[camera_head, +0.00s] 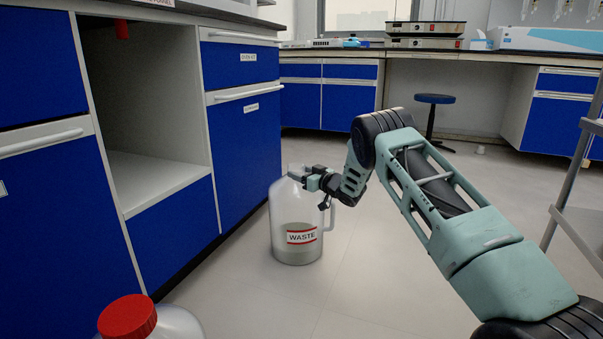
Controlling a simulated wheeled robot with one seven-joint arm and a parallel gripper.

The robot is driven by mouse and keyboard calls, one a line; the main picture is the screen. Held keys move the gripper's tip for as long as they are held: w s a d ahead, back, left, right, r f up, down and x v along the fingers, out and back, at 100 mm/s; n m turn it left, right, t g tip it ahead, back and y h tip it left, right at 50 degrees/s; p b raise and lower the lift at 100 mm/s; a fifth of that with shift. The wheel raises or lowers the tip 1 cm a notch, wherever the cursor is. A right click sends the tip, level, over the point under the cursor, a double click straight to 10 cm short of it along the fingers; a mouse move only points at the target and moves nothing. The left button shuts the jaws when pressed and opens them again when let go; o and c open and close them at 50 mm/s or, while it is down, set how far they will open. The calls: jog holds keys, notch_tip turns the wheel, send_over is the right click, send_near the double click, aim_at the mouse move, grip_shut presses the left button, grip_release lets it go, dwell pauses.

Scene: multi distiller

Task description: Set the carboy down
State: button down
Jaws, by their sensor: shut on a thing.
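The carboy (286,226) is a translucent white jug with a side handle, some grey liquid in its lower part and a red-edged WASTE label. It is upright, over the floor just right of the blue cabinets. My gripper (301,175) is at the top of the carboy and shut on it. The gripper's fingers partly hide the carboy's neck. I cannot tell for certain whether the carboy's base touches the floor.
A second container with a red cap (127,316) stands at the bottom left. An open cabinet bay (150,180) is at the left. A blue stool (435,99) stands at the back. A metal rack (575,190) is at the right. The grey floor (250,290) around the carboy is clear.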

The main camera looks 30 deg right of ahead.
jog(key=shift+w+r, duration=0.15)
jog(key=shift+r, duration=0.45)
jog(key=shift+c, duration=2.4)
grip_release()
jog(key=shift+f, duration=0.55)
jog(key=shift+r, duration=0.1)
